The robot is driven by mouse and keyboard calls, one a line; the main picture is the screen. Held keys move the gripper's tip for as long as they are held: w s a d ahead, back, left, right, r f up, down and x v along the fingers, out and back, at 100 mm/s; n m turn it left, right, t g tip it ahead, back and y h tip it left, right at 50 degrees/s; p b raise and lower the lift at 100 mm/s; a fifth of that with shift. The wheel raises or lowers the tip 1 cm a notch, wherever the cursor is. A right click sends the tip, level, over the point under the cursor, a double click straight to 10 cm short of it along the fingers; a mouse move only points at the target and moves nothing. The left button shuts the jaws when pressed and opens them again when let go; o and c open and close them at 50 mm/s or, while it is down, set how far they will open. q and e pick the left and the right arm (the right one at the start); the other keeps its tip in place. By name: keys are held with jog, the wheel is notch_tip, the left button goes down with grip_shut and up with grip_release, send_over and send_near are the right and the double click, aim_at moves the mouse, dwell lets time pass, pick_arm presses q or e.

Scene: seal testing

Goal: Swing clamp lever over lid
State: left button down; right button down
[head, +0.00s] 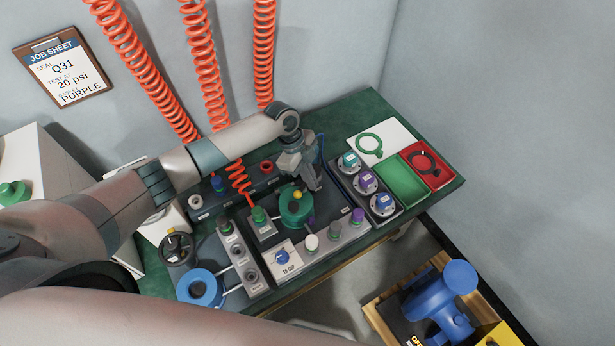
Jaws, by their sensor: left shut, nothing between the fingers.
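A green round vessel with a green lid (291,212) stands in the middle of the grey test panel. A small yellow knob (297,195) shows over the lid's far side; it looks like the end of the clamp lever, but the lever's arm is too small to make out. My left gripper (316,187) points down just right of the lid and the yellow knob. It is shut and holds nothing. I cannot tell whether it touches the knob. My right gripper is not in view.
A tray with several dials (366,182) stands right of my left gripper. Beyond it are a green bin (406,181) and a red bin (435,176). A blue ring (188,288), a gauge (282,257) and several knobs crowd the front. An orange coiled hose (238,181) hangs left of the vessel.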

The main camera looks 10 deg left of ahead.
pick_arm(q)
jog(key=d+b+v, duration=0.1)
jog(key=b+v, duration=0.1)
jog(key=v, duration=0.8)
jog(key=shift+d+r, duration=0.35)
jog(key=shift+r, duration=0.15)
jog(key=shift+s, duration=0.1)
jog(key=shift+s, duration=0.1)
